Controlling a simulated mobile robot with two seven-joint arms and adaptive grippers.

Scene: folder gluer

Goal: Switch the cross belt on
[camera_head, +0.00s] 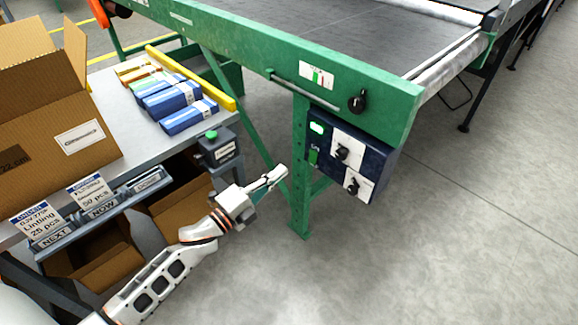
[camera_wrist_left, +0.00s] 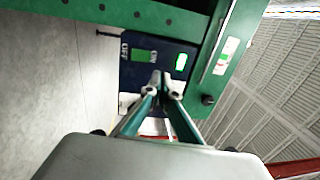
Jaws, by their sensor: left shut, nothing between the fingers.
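The cross belt (camera_head: 400,45) is a dark belt in a green frame. A dark blue control box (camera_head: 378,155) hangs under its near corner. The box carries a lit green lamp (camera_head: 316,127), a green part (camera_head: 313,158) and two black knobs on white plates, an upper one (camera_head: 343,152) and a lower one (camera_head: 352,186). In the left wrist view the lamp (camera_wrist_left: 181,61) is lit, and OFF and ON lettering flanks a green part (camera_wrist_left: 138,55). My left gripper (camera_head: 283,172) is shut and empty, left of the box and apart from it. Its fingertips (camera_wrist_left: 165,90) hide part of the panel.
Another black knob (camera_head: 357,102) sits on the green frame beside a label (camera_head: 317,75). A green leg (camera_head: 299,180) stands between gripper and box. A grey table (camera_head: 125,115) at left holds cartons (camera_head: 35,110) and a small box with a green button (camera_head: 211,135). Floor at right is clear.

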